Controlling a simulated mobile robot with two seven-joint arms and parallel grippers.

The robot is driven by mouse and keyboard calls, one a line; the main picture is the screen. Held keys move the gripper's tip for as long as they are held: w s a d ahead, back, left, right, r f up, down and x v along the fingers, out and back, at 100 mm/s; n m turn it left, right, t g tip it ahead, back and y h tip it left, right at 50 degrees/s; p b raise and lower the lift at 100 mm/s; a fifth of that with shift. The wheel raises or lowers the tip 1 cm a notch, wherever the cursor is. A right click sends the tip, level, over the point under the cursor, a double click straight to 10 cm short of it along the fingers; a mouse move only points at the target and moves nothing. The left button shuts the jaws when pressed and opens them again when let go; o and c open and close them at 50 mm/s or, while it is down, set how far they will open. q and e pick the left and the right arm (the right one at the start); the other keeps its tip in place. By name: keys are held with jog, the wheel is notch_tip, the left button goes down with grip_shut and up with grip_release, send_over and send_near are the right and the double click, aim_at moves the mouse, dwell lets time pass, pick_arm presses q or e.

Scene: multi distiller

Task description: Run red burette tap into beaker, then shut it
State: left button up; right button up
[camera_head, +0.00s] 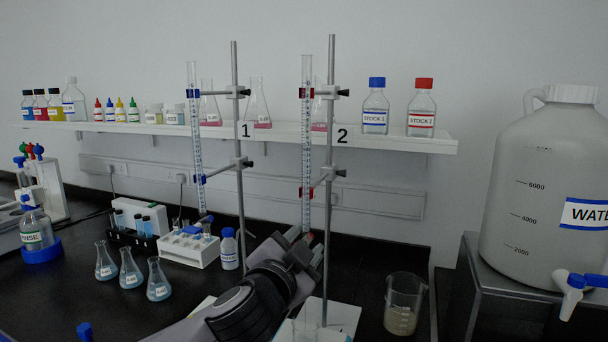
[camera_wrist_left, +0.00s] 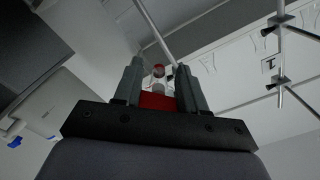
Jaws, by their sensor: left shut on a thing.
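The red-marked burette (camera_head: 306,140) stands upright on the stand labelled 2, held by red clamps, with clear graduated glass. My left gripper (camera_head: 305,240) is at its lower end, and its fingers hide the tap in the head view. In the left wrist view a red part (camera_wrist_left: 158,100), apparently the tap, sits between the fingers of my left gripper (camera_wrist_left: 160,82), which is shut on it. Below my arm, a clear glass vessel (camera_head: 303,331), probably a beaker, is partly hidden on the stand's white base. Its contents are unclear. My right gripper is not in view.
The blue-marked burette (camera_head: 195,130) stands to the left on stand 1. Another beaker (camera_head: 403,305) with pale contents stands to the right. Three blue flasks (camera_head: 130,270) and a white rack (camera_head: 188,248) are at left. The large water tank (camera_head: 545,190) is at far right.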

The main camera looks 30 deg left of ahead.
pick_arm(q)
jog(key=shift+r+m, duration=0.2)
jog(key=shift+m, duration=1)
jog(key=shift+m, duration=1.6)
jog(key=m, duration=0.3)
jog(key=shift+a+r, duration=0.1)
jog(key=shift+r, duration=0.05)
